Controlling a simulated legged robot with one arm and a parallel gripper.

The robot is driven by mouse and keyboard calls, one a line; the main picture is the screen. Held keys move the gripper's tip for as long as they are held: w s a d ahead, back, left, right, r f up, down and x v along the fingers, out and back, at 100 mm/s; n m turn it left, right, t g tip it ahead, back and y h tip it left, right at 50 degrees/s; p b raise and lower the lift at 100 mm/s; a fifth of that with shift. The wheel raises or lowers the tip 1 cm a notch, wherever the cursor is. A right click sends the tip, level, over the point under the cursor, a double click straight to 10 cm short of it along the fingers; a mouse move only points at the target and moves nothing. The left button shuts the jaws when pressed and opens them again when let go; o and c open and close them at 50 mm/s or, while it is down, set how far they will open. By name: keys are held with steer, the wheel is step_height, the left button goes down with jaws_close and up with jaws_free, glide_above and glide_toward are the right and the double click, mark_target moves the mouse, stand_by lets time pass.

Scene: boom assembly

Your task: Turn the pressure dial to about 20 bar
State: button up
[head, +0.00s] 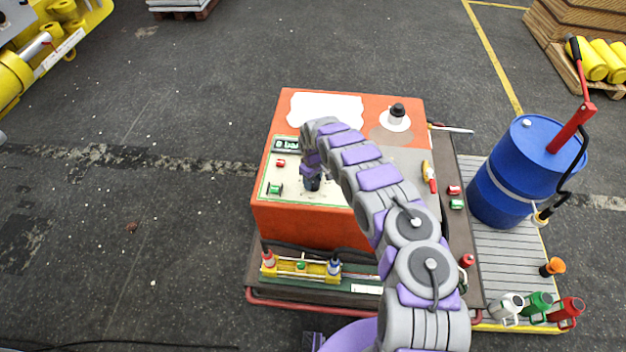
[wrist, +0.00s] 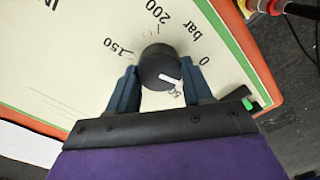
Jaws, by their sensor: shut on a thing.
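The pressure dial is a round black knob (wrist: 158,66) on a cream panel, with marks 0, 50, 150 and 200 around it and the word "bar". Its white pointer points to the lower right in the wrist view, between the 0 and the partly covered 50. My gripper (wrist: 162,76) is shut on the knob, one dark blue finger on each side. In the head view my gripper (head: 312,183) is at the panel on the orange unit (head: 310,225), and it hides the knob. A display (head: 287,146) on the panel seems to read 0 bar.
Green (head: 274,189) and red (head: 281,162) controls sit left of my gripper. A black-topped white fitting (head: 397,116) stands on the unit's back right. A blue drum (head: 522,170) with a red-handled pump stands to the right.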

mark_target(313, 181)
steer(key=o, duration=1)
steer(key=shift+o, duration=0.2)
step_height(313, 181, up, 17)
steer(key=p, duration=0.1)
steer(key=shift+w+r, duration=0.15)
steer(key=shift+w, duration=0.05)
